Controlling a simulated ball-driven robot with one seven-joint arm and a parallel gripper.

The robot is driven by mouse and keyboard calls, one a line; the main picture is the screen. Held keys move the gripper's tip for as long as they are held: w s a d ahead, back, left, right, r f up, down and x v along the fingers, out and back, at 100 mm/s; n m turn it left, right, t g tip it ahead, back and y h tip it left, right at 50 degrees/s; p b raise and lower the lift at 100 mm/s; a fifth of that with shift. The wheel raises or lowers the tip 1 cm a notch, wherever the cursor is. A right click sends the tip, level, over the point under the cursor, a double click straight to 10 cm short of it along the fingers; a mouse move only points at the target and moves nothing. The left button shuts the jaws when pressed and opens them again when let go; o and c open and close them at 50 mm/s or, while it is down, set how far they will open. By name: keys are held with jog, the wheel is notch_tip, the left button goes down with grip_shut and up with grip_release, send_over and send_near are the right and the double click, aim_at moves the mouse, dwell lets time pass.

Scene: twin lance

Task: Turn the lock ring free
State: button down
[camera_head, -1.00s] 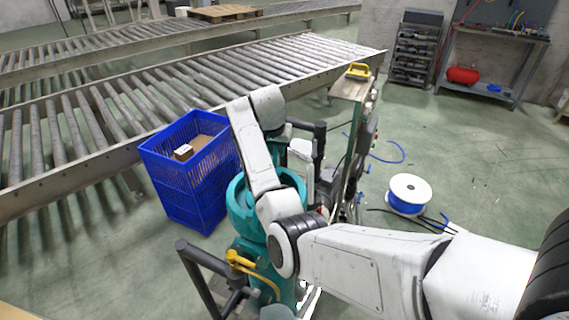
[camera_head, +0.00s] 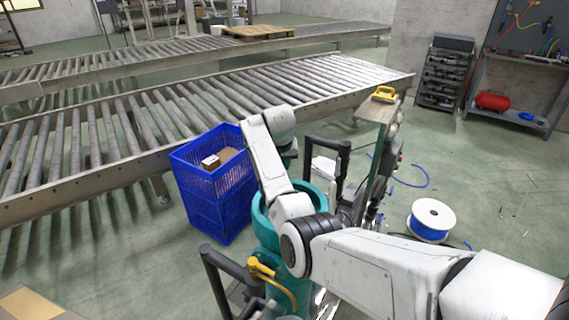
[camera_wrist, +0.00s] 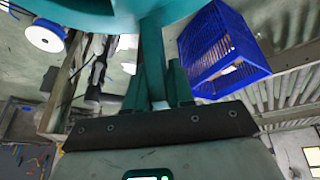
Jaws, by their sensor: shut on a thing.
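A teal round body with a ring-shaped rim (camera_head: 262,222) stands behind my white arm in the head view; my arm hides much of it. In the wrist view a large teal curved part (camera_wrist: 110,10) spans the top, and a teal bar (camera_wrist: 152,55) runs down from it. My gripper (camera_wrist: 157,85) has its two teal fingers on either side of this bar and is shut on it. Where bar and curved part join is unclear. In the head view my gripper is hidden behind my wrist.
A blue crate (camera_head: 215,195) holding a small box stands left of the teal body. Roller conveyors (camera_head: 150,120) run behind it. A cart with a yellow item (camera_head: 384,94) and a blue cable spool (camera_head: 431,219) stand to the right. Loose cables lie on the floor.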

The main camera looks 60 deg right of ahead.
jog(key=shift+w+a+r, duration=0.15)
jog(key=shift+w, duration=0.1)
jog(key=c, duration=1.1)
grip_release()
jog(key=shift+a, duration=0.1)
jog(key=shift+s+r, duration=0.1)
jog(key=b+v, duration=0.1)
jog(key=v, duration=0.9)
jog(key=shift+a+r, duration=0.1)
jog(key=shift+r, duration=0.15)
